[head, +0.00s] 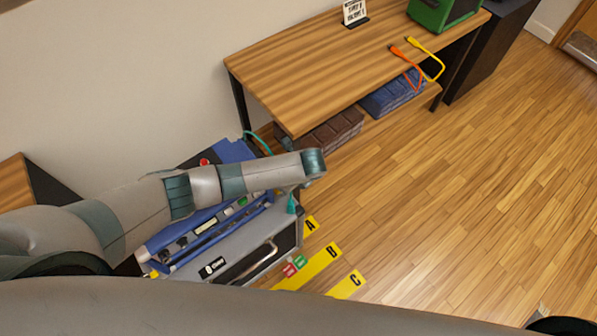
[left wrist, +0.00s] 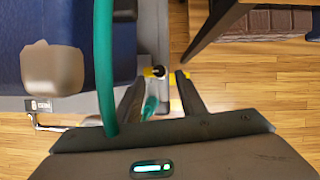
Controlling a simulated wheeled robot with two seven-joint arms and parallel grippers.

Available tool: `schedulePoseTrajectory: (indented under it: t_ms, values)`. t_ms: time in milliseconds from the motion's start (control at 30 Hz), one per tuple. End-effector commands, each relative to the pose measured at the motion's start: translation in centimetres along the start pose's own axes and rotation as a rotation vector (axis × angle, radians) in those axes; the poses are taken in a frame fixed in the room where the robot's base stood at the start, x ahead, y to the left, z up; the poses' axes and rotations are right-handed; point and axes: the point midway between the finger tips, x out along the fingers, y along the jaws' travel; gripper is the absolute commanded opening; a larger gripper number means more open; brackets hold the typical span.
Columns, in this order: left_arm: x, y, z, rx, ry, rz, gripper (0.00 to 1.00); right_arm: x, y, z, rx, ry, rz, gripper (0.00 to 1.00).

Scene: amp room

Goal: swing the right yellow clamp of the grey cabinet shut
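The grey cabinet (head: 225,250) stands at lower centre in the head view, its front with a handle facing right. Its left yellow clamp (head: 154,273) shows at the near left corner. In the left wrist view, the right yellow clamp (left wrist: 155,71), with a dark round centre, is at the cabinet's corner, just beyond my left gripper (left wrist: 162,78). The two fingers are apart, on either side of the clamp; I cannot tell whether they touch it. In the head view my left gripper (head: 291,196) points down at that corner, and my arm hides the clamp. My right gripper is not in view.
A blue unit (head: 165,237) lies on the cabinet. A teal cable (left wrist: 104,65) hangs close to the left finger. A wooden table (head: 310,70) stands behind, with orange (head: 405,60) and yellow (head: 428,52) cables. Yellow floor strips (head: 315,265) lie right of the cabinet; the floor further right is clear.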

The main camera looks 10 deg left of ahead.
Motion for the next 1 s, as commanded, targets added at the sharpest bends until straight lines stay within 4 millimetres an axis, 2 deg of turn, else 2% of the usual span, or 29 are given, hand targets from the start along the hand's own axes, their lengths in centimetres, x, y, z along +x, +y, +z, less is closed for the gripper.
schedulePoseTrajectory:
  t_ms: [600,800,1000]
  values:
    - [-11.0,-0.1,-0.1,0.000,0.001,-0.004,0.38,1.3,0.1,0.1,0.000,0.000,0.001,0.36]
    - [-12.8,0.0,0.0,0.000,0.000,-0.002,0.38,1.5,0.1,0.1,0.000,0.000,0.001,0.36]
    - [-13.3,0.0,0.0,0.000,0.000,0.000,0.38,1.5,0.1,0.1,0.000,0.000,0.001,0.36]
